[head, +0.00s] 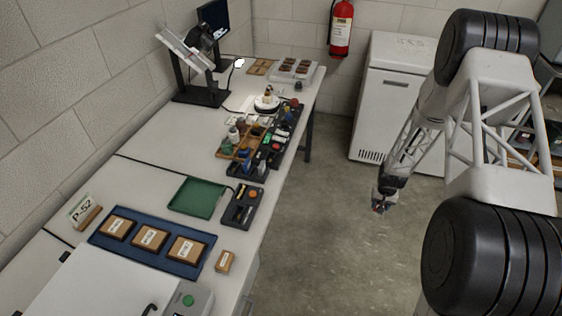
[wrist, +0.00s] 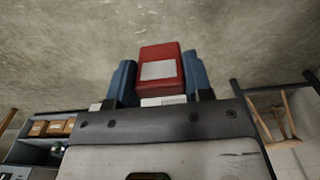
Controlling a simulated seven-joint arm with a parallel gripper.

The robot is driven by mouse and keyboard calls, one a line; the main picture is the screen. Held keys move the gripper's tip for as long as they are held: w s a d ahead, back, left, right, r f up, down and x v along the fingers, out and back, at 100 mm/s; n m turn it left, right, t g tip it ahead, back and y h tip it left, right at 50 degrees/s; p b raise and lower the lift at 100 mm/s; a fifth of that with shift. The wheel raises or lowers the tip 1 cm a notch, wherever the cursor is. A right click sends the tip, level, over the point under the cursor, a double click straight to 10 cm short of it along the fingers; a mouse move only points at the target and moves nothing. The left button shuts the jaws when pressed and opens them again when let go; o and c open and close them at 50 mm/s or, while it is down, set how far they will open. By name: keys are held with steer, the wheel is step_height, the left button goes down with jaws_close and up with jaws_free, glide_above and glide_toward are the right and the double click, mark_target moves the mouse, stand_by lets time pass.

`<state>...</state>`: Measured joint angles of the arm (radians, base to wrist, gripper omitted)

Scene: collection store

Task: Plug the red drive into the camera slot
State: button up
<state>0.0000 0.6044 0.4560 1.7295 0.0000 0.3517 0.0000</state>
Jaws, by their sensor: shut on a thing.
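My gripper (head: 380,205) hangs over the open floor to the right of the long table, well away from it. In the wrist view, the two blue fingers of my gripper (wrist: 159,78) are shut on the red drive (wrist: 161,52). The drive is a red block with a pale label and sticks out past the fingertips. A light grey part shows at its base, between the fingers. A dark camera-like device (head: 201,36) stands at the far left of the table by a stand with a tilted pale panel. I cannot make out its slot.
The long white table (head: 142,150) bears a blue tray (head: 107,238) of boxes, a green tray (head: 197,189), and dark trays of small items (head: 236,216). The floor (head: 325,240) between table and arm is clear.

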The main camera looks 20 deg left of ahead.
steer(key=s+a+r+n, duration=0.2)
steer(key=a+r+n, duration=0.4)
steer(key=a+r, duration=0.4)
steer(key=s+a+r+n, duration=0.2)
steer(key=a+r+n, duration=0.4)
steer(key=a, duration=1.4)
steer(key=s+a+r+n, duration=0.2)
steer(key=a+r+n, duration=0.4)
steer(key=a+r, duration=0.8)
steer(key=shift+a+r, duration=0.4)
steer(key=shift+a, duration=0.2)
steer(key=shift+s+f, duration=0.1)
steer(key=shift+f, duration=0.1)
steer(key=shift+f, duration=2.75)
steer(key=shift+f, duration=0.6)
steer(key=o, duration=0.7)
steer(key=shift+c, duration=0.2)
